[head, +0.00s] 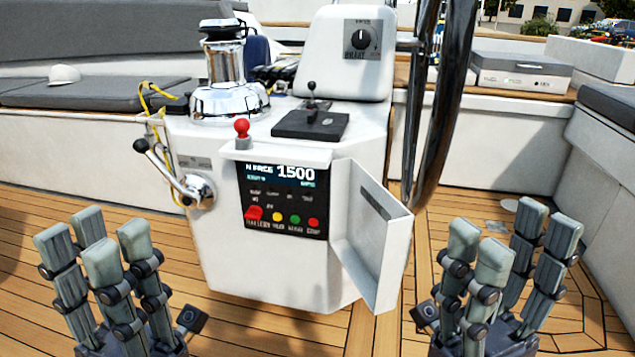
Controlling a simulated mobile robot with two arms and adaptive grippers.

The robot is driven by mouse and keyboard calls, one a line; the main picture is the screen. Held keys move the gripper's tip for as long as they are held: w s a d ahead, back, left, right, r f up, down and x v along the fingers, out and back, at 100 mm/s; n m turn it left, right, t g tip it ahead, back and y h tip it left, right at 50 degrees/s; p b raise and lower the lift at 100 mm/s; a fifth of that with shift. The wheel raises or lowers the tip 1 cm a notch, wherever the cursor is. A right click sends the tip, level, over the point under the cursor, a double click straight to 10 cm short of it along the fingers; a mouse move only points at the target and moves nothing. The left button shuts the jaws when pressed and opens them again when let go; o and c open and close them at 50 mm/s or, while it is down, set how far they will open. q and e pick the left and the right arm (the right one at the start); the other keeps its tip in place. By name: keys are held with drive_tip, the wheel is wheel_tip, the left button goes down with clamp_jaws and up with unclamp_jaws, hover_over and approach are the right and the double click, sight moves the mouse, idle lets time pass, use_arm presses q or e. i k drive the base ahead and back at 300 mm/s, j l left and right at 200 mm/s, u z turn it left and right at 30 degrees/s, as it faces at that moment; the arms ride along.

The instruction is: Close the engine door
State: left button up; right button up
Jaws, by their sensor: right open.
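The engine door (372,236) is a white panel with a raised rim on the right side of the white console's (262,272) front face. It stands open, swung out toward me and to the right. The engine panel (283,198) beside it is uncovered, with a lit display reading 1500 and a row of coloured buttons. My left gripper (97,245) is open and empty at the lower left, apart from the console. My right gripper (512,245) is open and empty at the lower right, to the right of the door and not touching it.
A metal crank lever (180,180) sticks out at the console's left. A red-knobbed lever (242,131) stands above the panel. A large dark steering wheel (446,110) rises behind the door's right side. Wooden deck (222,322) lies clear between my grippers.

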sight(370, 229)
drive_tip(key=i+l+u, duration=0.1)
drive_tip(key=l+u, duration=0.25)
drive_tip(key=l, duration=0.45)
drive_tip(key=l+u, duration=0.3)
drive_tip(key=l, duration=0.45)
drive_tip(key=l+u, duration=0.35)
drive_tip(key=l, duration=0.45)
drive_tip(key=j+u, duration=0.25)
drive_tip(key=i+l, duration=0.05)
drive_tip(key=l, duration=0.05)
